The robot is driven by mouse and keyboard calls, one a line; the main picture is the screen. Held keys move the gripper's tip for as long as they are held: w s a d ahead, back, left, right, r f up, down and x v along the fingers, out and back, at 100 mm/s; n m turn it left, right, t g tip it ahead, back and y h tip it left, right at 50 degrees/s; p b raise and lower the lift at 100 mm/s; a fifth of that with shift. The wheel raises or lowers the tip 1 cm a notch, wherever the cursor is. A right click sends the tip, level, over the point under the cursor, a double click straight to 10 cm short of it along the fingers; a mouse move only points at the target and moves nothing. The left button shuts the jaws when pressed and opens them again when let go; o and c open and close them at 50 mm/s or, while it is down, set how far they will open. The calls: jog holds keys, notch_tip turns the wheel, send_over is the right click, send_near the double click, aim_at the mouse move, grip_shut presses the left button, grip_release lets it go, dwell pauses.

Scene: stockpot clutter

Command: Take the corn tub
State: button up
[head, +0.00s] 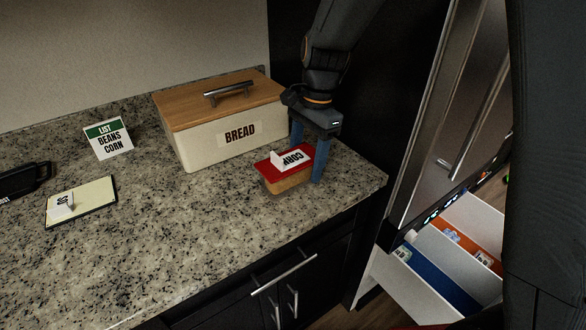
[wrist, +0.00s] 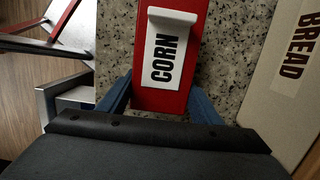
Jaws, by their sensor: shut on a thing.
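The corn tub (head: 288,184) has a red lid, a tan see-through body and a white tag reading CORN. It is near the right end of the counter, in front of the bread box. My gripper (head: 307,161) reaches down from above, with its blue fingers on either side of the tub's end, shut on it. In the wrist view the red lid and CORN tag (wrist: 163,60) lie between the blue fingers of my gripper (wrist: 160,100). I cannot tell whether the tub is touching the counter or slightly raised.
The bread box (head: 200,148) with a wooden lid stands close behind the tub. A cream board (head: 95,198) with a small tag lies at left, beside a dark object (head: 22,180). An open drawer (head: 480,215) with blue and orange sections is at right.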

jog(key=shift+r+p, duration=3.3)
jog(key=shift+r, duration=0.3)
jog(key=shift+f, duration=0.1)
